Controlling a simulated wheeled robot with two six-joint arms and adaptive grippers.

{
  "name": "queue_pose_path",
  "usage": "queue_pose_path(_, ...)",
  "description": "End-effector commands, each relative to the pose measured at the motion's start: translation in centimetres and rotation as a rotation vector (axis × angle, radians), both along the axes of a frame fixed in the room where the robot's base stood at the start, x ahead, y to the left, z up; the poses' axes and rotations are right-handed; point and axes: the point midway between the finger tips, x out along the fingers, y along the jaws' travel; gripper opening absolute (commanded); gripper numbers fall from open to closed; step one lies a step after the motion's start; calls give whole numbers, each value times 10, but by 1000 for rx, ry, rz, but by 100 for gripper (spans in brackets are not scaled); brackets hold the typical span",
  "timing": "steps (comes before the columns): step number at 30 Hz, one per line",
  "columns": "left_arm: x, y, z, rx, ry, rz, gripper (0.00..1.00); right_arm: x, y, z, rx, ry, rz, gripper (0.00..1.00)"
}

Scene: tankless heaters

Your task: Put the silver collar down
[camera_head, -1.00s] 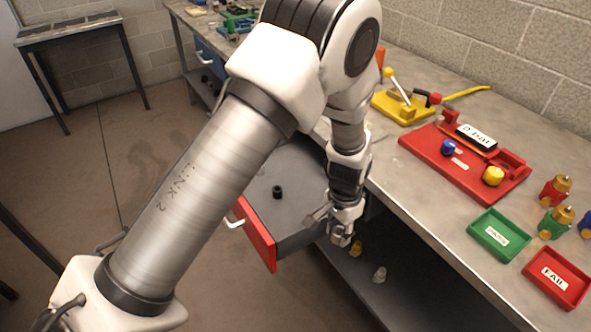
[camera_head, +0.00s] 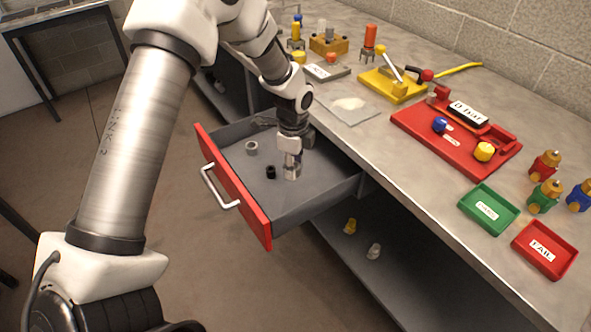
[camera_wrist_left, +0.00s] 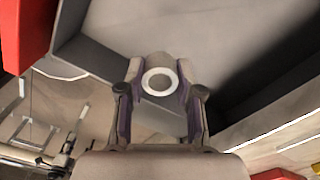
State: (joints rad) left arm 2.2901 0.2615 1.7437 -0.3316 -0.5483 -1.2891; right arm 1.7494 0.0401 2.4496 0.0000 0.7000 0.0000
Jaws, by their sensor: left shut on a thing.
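My left gripper (camera_head: 291,163) points down inside the open drawer and is shut on the silver collar (camera_head: 291,174). In the left wrist view the collar (camera_wrist_left: 158,62) sits between the two fingers (camera_wrist_left: 160,92), with its pale ring-shaped end and round hole facing the camera. I cannot tell whether the collar touches the drawer floor. The drawer (camera_head: 310,195) is grey inside with a red front (camera_head: 228,176). My right gripper is not in view.
A grey ring (camera_head: 251,148) and a small black part (camera_head: 270,172) lie in the drawer, left of the gripper. The drawer floor's near right part is clear. The bench holds a red fixture (camera_head: 410,125), a green tray (camera_head: 488,229) and a red FAIL tray (camera_head: 545,270).

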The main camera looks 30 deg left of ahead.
Motion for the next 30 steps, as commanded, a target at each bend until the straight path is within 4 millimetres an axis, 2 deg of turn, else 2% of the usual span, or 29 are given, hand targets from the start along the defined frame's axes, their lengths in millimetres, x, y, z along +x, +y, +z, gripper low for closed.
queue_pose_path(6, -2, 0, -45, 0, 6, 1, 0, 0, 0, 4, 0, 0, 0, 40)
queue_pose_path(16, -1, 0, -96, 0, 3, 1, 0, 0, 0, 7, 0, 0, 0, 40)
queue_pose_path(27, -1, 0, -104, 0, 1, 2, 0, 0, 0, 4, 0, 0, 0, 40)
queue_pose_path(28, -1, 0, -104, 0, 1, 2, 38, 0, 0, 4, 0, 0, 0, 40)
queue_pose_path(30, -1, 0, -103, 0, 1, 2, 60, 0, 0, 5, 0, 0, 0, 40)
